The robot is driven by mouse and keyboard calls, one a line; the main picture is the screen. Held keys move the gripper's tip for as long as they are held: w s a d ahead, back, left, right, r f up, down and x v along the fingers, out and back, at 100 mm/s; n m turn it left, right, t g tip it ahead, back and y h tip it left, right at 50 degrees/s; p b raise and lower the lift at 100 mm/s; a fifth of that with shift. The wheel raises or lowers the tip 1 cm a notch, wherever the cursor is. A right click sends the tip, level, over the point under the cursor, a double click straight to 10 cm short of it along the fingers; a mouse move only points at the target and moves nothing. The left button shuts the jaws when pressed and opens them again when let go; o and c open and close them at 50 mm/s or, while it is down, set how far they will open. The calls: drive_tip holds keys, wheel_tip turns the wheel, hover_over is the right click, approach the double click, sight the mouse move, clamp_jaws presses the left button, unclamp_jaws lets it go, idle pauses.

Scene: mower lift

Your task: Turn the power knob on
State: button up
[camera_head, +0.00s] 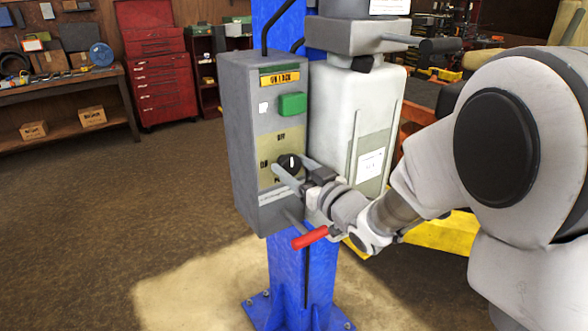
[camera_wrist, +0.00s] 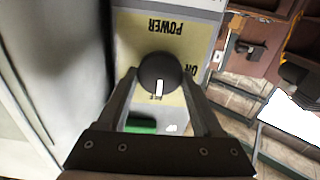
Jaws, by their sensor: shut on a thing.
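The black round power knob (camera_head: 289,161) is on the yellow panel of a grey control box (camera_head: 240,150). It also shows in the wrist view (camera_wrist: 157,73). Its white mark points up toward OFF in the head view. ON is printed to the left of the knob, and POWER, partly hidden, below it. In the wrist view the panel is upside down, and the mark points down. My gripper (camera_head: 291,167) reaches in from the right, with one finger on each side of the knob. Its fingers (camera_wrist: 160,82) are closed on the knob's sides.
A green button (camera_head: 292,104) and a yellow label (camera_head: 279,79) are above the knob. A red-handled lever (camera_head: 310,238) sticks out below my wrist. A blue post (camera_head: 286,270) stands behind the box, and a pale grey housing (camera_head: 350,130) is close on the right.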

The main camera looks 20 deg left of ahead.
drive_tip(key=n+b, duration=0.1)
drive_tip(key=b, duration=0.2)
drive_tip(key=n+b, duration=0.2)
drive_tip(key=shift+f+b, duration=0.35)
drive_tip(key=shift+b, duration=0.05)
drive_tip(key=n+b, duration=0.6)
drive_tip(key=b, duration=0.1)
drive_tip(key=shift+s+a, duration=0.1)
drive_tip(key=shift+s, duration=0.05)
drive_tip(key=n+b, duration=0.5)
drive_tip(key=b, duration=0.1)
drive_tip(key=shift+n+b, duration=1.45)
drive_tip(key=shift+n, duration=0.25)
drive_tip(key=shift+r+n, duration=0.15)
drive_tip(key=shift+n, duration=0.15)
drive_tip(key=o, duration=1.3)
drive_tip(key=shift+o, duration=0.2)
drive_tip(key=shift+s, duration=0.1)
